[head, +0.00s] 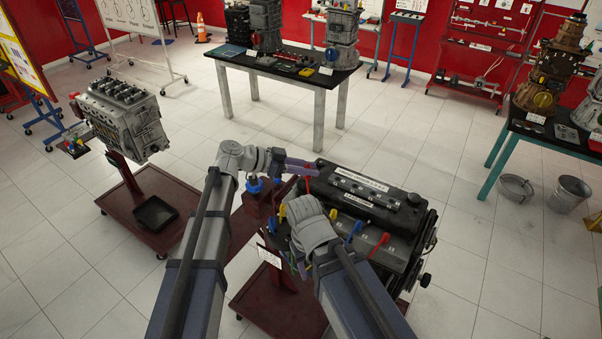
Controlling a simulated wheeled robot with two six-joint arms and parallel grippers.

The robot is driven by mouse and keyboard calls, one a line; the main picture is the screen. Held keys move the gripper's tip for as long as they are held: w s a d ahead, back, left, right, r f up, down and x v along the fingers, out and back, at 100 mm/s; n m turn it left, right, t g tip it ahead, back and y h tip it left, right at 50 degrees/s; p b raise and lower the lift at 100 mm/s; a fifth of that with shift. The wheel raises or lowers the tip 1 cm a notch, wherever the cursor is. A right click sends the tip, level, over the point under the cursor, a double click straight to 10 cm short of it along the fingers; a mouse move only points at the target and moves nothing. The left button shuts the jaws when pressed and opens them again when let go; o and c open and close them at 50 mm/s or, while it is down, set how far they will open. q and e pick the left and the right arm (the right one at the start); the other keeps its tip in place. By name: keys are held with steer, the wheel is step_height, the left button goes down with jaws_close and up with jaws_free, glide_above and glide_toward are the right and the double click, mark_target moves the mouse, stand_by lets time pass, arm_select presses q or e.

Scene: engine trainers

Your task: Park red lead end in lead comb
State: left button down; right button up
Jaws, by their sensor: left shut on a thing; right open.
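My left gripper (308,166) is above the far left end of the engine's dark top cover. It is shut on a small red piece, the red lead end (307,184), which hangs just below the fingers. My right gripper (302,270) is low at the engine's near left side, mostly behind my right wrist, and is open. The engine (400,252) has a black cover with white labels and small coloured parts: yellow (333,213), blue (355,230) and red (382,240). I cannot make out the lead comb for certain; my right wrist hides part of that side.
The engine stands on a dark red wheeled stand (270,302). A second engine (125,118) on a red stand with a black tray (155,213) is at the left. A black-topped table (285,72) stands behind. Buckets (568,194) are at the right. Tiled floor is free between.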

arm_select(q)
steer(key=w+d, duration=1.1)
steer(key=shift+d, duration=0.25)
stand_by(0.6)
steer(key=shift+f, duration=0.1)
steer(key=shift+f+b, duration=2.15)
steer(key=shift+b, duration=0.1)
steer(key=shift+f, duration=0.2)
steer(key=shift+f+b, duration=2.55)
steer(key=shift+b, duration=0.25)
steer(key=shift+f+b, duration=0.9)
steer(key=c, duration=0.6)
jaws_free()
